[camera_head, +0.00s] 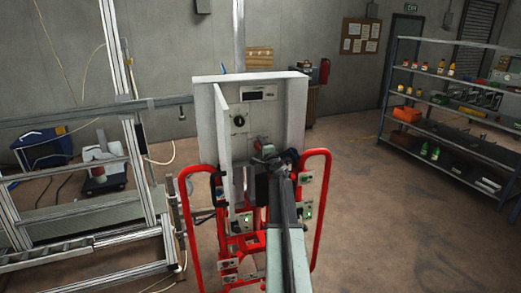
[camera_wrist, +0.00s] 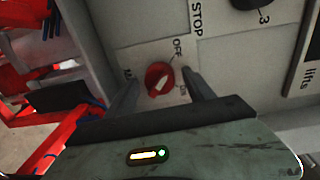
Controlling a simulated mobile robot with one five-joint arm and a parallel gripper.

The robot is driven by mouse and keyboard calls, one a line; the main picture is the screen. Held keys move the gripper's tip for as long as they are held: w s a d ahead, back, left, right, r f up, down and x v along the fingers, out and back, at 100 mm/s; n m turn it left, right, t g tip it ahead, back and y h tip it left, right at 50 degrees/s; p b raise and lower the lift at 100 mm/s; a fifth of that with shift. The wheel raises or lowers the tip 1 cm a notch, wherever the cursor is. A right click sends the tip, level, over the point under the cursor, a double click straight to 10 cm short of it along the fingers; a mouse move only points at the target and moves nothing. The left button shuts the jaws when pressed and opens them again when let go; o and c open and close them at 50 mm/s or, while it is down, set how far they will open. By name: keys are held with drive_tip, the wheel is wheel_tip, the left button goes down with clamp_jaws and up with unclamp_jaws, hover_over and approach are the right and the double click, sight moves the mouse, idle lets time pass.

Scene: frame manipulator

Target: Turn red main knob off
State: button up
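The red main knob (camera_wrist: 158,79) sits on the grey panel (camera_wrist: 225,62) in the wrist view. An OFF label stands up and right of it, and a partly hidden label that looks like ON is below right. The knob's grip is tilted, but I cannot tell which label it points at. My gripper (camera_wrist: 161,74) is open, with one finger on each side of the knob and visible gaps at both sides.
A black knob (camera_wrist: 250,3) and a STOP label are above right in the wrist view. The open cabinet door (camera_head: 222,128) stands left of my arm. Red tubular rails (camera_head: 323,205) flank the cabinet stand. Shelves (camera_head: 447,128) are far right, with clear floor between.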

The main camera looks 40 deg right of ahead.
drive_tip(key=shift+s, duration=0.1)
drive_tip(key=v, duration=0.7)
drive_tip(key=shift+s+a, duration=0.2)
drive_tip(key=shift+s, duration=0.05)
